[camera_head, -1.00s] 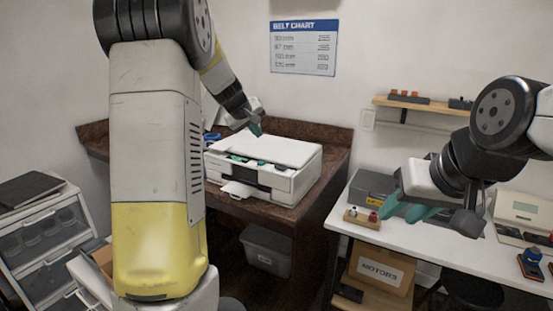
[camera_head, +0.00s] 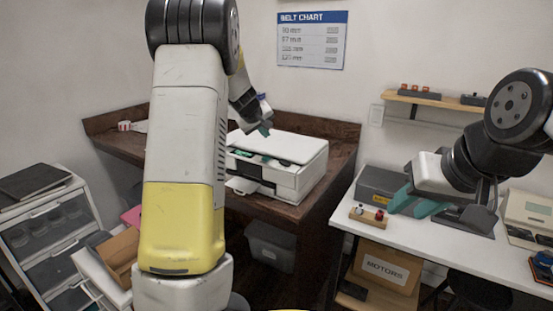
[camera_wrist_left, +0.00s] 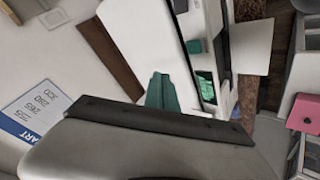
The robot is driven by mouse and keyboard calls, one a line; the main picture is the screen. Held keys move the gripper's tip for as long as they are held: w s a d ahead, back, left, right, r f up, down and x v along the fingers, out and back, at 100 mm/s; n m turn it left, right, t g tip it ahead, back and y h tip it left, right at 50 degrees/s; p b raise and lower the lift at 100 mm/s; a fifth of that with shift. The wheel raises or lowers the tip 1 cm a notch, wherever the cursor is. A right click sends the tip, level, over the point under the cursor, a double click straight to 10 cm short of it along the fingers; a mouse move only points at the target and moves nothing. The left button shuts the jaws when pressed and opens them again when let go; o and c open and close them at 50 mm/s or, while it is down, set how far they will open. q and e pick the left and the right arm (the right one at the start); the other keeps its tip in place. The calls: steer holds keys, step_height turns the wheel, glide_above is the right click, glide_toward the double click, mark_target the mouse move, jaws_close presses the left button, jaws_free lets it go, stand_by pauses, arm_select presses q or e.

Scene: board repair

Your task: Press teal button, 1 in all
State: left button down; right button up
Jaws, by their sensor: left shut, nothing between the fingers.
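A white printer (camera_head: 285,147) stands on the dark brown desk, with teal parts (camera_head: 245,154) in its front opening. My left gripper (camera_head: 265,130) is shut and empty, just above the printer's top near its back left edge; I cannot tell if it touches. In the left wrist view, the closed teal fingertips (camera_wrist_left: 162,93) lie in front of the printer's white lid (camera_wrist_left: 145,45). A teal part (camera_wrist_left: 205,88) shows in the printer's opening to their right. I cannot tell which teal part is a button. My right gripper (camera_head: 415,203) has its teal fingers apart, above the white table.
A small block with red and white knobs (camera_head: 368,215) and a grey box (camera_head: 380,184) are on the white table (camera_head: 470,250). A drawer unit (camera_head: 50,230) stands at the left. My left arm hides part of the desk.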

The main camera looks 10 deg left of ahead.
mark_target(266, 159)
arm_select(q)
steer(key=shift+f, duration=3.1)
steer(key=shift+f, duration=0.15)
steer(key=shift+f, duration=0.25)
